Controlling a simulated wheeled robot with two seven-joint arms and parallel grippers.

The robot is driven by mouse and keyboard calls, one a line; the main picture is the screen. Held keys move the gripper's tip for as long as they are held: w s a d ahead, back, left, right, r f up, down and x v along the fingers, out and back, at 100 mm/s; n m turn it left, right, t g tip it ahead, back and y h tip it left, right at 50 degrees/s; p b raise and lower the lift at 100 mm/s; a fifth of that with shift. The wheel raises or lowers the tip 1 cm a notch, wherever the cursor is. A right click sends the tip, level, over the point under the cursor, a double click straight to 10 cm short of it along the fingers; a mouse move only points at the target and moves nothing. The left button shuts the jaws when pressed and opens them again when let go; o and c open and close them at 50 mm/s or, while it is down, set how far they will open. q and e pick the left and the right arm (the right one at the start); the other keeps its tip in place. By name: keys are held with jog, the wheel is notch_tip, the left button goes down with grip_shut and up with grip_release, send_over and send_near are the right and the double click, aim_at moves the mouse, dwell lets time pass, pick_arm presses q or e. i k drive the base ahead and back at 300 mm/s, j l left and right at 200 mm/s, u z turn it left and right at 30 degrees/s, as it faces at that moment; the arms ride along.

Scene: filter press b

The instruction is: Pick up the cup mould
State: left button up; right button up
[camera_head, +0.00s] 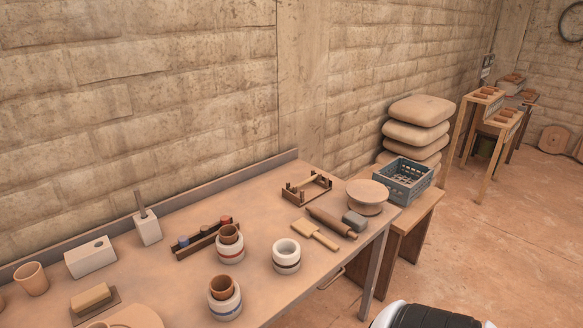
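Three round white moulds with coloured bands stand on the workbench (185,225). One mould (286,256) has an open, empty-looking hollow. A second mould (230,252) has a brown clay cup (229,234) sitting in its top. A third mould (225,304), nearer the front edge, also has a brown cup (221,287) in it. I cannot tell which of these is the cup mould meant. A white block with a round hole (91,257) lies at the left. Neither of my grippers is in view.
A rack with small bottles (205,238), a white holder (148,228), a sponge (90,298) and a brown cup (31,279) surround the moulds. A paddle (315,234), rolling pin (331,222) and round turntable (367,194) lie right. A blue crate (404,182) stands beyond.

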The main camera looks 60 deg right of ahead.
aim_at(286, 253)
jog(key=z, duration=1.7)
